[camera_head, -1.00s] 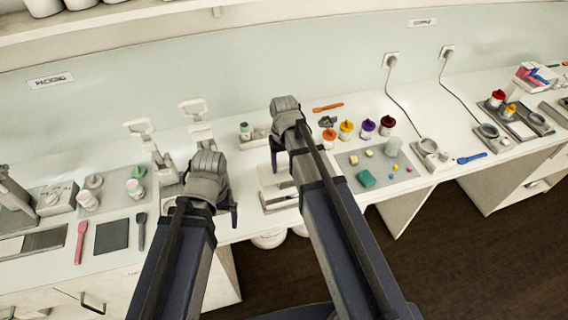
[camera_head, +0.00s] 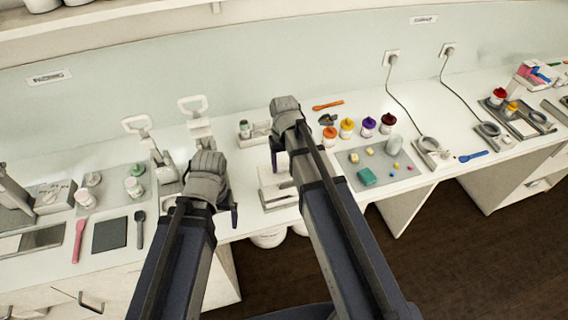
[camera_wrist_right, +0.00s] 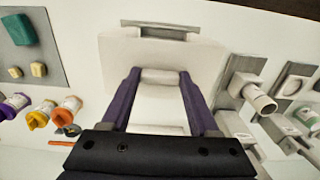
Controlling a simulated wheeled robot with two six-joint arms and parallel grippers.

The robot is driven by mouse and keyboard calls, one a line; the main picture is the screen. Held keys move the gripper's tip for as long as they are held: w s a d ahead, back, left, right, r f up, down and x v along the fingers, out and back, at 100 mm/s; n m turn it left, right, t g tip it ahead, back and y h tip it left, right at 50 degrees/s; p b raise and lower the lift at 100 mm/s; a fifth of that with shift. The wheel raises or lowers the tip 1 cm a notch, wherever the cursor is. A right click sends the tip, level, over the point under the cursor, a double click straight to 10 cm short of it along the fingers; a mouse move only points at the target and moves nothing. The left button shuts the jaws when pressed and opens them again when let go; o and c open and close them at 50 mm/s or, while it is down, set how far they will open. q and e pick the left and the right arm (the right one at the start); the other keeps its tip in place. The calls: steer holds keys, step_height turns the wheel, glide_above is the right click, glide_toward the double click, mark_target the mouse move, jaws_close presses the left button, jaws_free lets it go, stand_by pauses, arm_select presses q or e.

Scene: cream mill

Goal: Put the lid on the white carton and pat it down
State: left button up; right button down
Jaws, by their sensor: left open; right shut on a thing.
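In the right wrist view my right gripper (camera_wrist_right: 160,76) has its purple fingers on a pale, rounded piece (camera_wrist_right: 162,77), which looks like the lid's handle. A broad white box shape (camera_wrist_right: 110,55), apparently the white carton with or under the lid, lies around and below the fingertips. I cannot tell whether lid and carton touch. In the head view my right gripper (camera_head: 285,150) is above the white block (camera_head: 272,178), largely hidden by my right arm. My left gripper (camera_head: 205,208) is open and apart, to the left of it, over the counter front.
A grey mat (camera_head: 410,176) with a teal block (camera_head: 368,177) and small pieces lies to the right. Jars with coloured lids (camera_head: 367,127) stand behind it. White handled presses (camera_head: 195,120) stand behind my left gripper. A dark square pad (camera_head: 110,235) lies at left.

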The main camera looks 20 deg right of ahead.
steer(key=shift+f+b, duration=1.15)
steer(key=shift+f, duration=0.15)
steer(key=shift+f+b, duration=0.85)
stand_by(0.9)
steer(key=shift+c, duration=0.3)
jaws_free()
steer(key=shift+o, duration=0.3)
steer(key=shift+r, duration=0.15)
steer(key=shift+r+p, duration=3.45)
steer(key=shift+p, duration=0.1)
steer(key=shift+f, duration=0.15)
